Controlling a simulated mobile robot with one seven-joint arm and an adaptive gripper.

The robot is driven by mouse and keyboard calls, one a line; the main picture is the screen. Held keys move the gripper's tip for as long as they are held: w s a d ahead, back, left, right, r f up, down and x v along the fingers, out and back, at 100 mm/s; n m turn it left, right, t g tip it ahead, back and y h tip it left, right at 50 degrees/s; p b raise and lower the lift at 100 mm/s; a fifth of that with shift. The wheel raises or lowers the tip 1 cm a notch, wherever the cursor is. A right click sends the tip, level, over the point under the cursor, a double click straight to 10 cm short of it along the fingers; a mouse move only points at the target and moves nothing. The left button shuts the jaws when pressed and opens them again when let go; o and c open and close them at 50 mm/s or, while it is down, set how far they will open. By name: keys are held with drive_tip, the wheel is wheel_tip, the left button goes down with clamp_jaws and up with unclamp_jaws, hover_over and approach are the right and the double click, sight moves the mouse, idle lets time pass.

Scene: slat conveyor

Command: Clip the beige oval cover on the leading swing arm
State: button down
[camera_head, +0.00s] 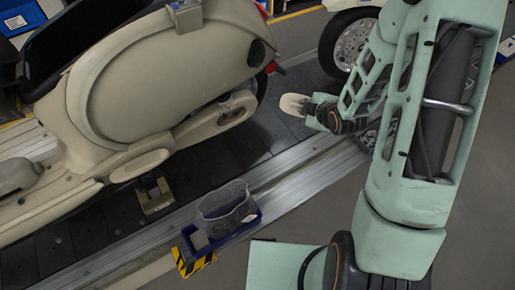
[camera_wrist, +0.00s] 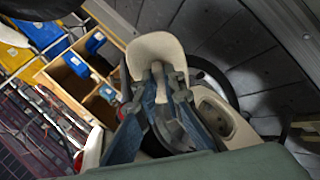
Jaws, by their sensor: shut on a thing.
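The beige oval cover (camera_head: 293,104) is held at the end of my gripper (camera_head: 314,112), out over the conveyor to the right of the near scooter's rear. In the wrist view the cover (camera_wrist: 155,50) stands up between the fingertips of my gripper (camera_wrist: 158,78), which are shut on its lower part. The near scooter's beige swing arm (camera_head: 212,118) runs along its lower rear side, apart from the cover in the head view. In the wrist view a beige swing arm with a dark oval recess (camera_wrist: 216,116) shows right of and below the cover, partly hidden by my gripper.
The beige scooter (camera_head: 150,80) stands on the dark slat conveyor (camera_head: 255,140). A second vehicle's wheel (camera_head: 352,45) is at the upper right. A blue tray with a clear bin (camera_head: 226,204) sits at the conveyor's edge. A wooden rack with blue bins (camera_wrist: 75,66) shows in the wrist view.

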drive_tip(key=s+a+f+n+t+y+b, duration=0.1)
drive_tip(key=s+a+f+n+y+b, duration=0.1)
drive_tip(key=a+f+n+y+b, duration=0.7)
drive_tip(key=shift+s+a+f+n+g+y+b, duration=0.6)
drive_tip(key=shift+s+a+f+n+y+b, duration=0.6)
drive_tip(key=shift+s+a+n+y+b, duration=1.35)
drive_tip(key=w+a+m+h+p, duration=0.1)
drive_tip(key=w+a, duration=0.4)
drive_tip(key=w, duration=0.1)
drive_tip(key=shift+w+a+f+h, duration=0.1)
drive_tip(key=shift+w+a+h, duration=0.1)
drive_tip(key=shift+h, duration=0.05)
drive_tip(key=shift+w+a+b, duration=0.55)
drive_tip(key=shift+w+a, duration=0.1)
drive_tip(key=shift+w, duration=0.2)
drive_tip(key=shift+w+a, duration=0.1)
